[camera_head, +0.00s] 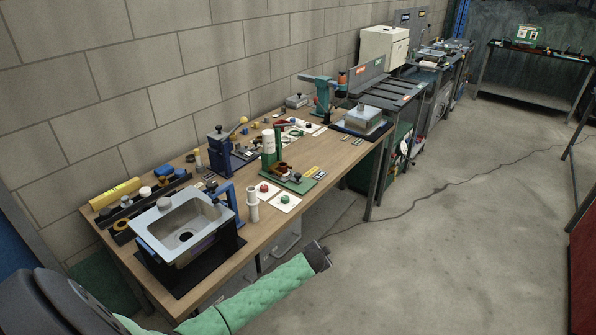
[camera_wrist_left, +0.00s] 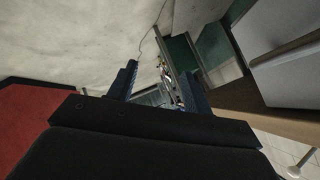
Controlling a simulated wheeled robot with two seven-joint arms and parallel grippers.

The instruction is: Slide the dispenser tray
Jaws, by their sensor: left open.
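A green stand with a white upright cylinder, which looks like a dispenser (camera_head: 268,146), is on the middle of the wooden bench. A flat green plate (camera_head: 300,186) lies at its foot. I cannot tell for certain which part is the dispenser tray. My left arm comes in from the lower left, and my left gripper (camera_head: 320,256) is over the floor in front of the bench, apart from the dispenser. In the left wrist view my left gripper (camera_wrist_left: 160,85) has its two blue fingers spread, with nothing held between them. My right gripper is not in view.
A metal sink basin (camera_head: 165,236) on a black base stands at the bench's near end. A white cylinder (camera_head: 253,204) is near the front edge. Small parts crowd the bench (camera_head: 228,262) toward the wall.

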